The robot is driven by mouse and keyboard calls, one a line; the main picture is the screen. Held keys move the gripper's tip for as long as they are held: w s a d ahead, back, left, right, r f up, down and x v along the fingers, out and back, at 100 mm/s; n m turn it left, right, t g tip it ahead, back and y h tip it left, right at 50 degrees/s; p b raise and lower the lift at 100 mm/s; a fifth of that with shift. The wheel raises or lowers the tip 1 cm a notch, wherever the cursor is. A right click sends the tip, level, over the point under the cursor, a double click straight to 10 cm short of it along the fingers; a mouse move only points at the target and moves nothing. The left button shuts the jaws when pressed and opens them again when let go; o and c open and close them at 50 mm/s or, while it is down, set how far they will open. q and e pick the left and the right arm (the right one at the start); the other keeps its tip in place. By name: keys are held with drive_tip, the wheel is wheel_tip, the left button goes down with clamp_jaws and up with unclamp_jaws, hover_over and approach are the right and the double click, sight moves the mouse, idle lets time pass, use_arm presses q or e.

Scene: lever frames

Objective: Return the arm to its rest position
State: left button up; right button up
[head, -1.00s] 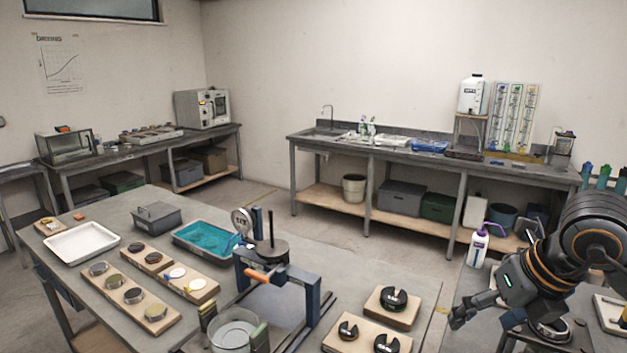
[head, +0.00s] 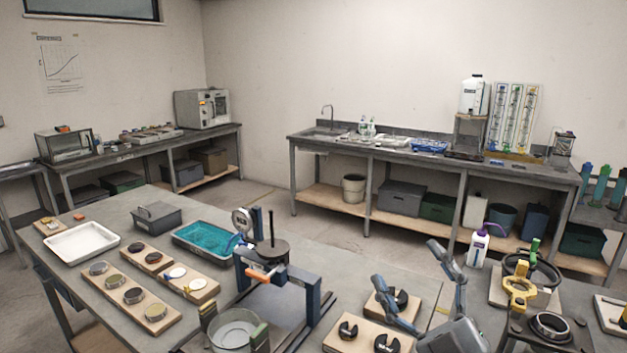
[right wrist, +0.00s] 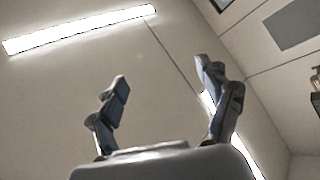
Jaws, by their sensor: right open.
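My right gripper (head: 410,285) is at the lower right of the head view, in front of the wooden weight blocks. Its two fingers point up and are spread apart, with nothing between them. In the right wrist view the open fingers (right wrist: 165,95) stand against the ceiling and a light strip, and the gap between them is empty. From the head camera the right gripper partly covers a wooden block with black slotted weights (head: 345,330). My left gripper is not in view.
The table (head: 130,215) holds a press frame with an orange lever (head: 262,275), a teal tray (head: 205,238), a white tray (head: 82,243) and wooden sample boards (head: 132,297). At right are a yellow clamp device (head: 520,290) and a wash bottle (head: 479,248). Open floor lies behind the table.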

drive_tip(key=w+d+f+m+g+h, duration=0.1)
drive_tip(key=d+f+m+h, duration=0.25)
drive_tip(key=f+h, duration=0.2)
drive_tip(key=d+f+m+g+h, duration=0.25)
drive_tip(key=f+m+h, duration=0.2)
drive_tip(key=f, duration=0.25)
drive_tip(key=s+d+f+m+g, duration=0.1)
drive_tip(key=s+f+g, duration=0.2)
drive_tip(key=f, duration=0.3)
drive_tip(key=s+d+f+m+g, duration=0.1)
drive_tip(key=s+f+m+g, duration=0.1)
drive_tip(key=f, duration=0.5)
drive_tip(key=s+d+f+m+g+h, duration=0.1)
drive_tip(key=s+f+g, duration=0.3)
drive_tip(key=s+f, duration=0.2)
drive_tip(key=shift+s+f, duration=0.2)
drive_tip(key=shift+f, duration=0.15)
drive_tip(key=s+a+f+g+y, duration=0.1)
drive_tip(key=s+a+f+g, duration=0.1)
drive_tip(key=s+f+g, duration=0.65)
drive_tip(key=s+f+t, duration=0.1)
drive_tip(key=s+f, duration=0.2)
drive_tip(key=f, duration=0.9)
drive_tip(key=s+f, duration=0.3)
drive_tip(key=f, duration=1)
drive_tip(key=s+d+f, duration=0.3)
drive_tip(key=s+f, duration=1.3)
drive_tip(key=shift+s+g, duration=0.15)
drive_tip(key=shift+g, duration=0.25)
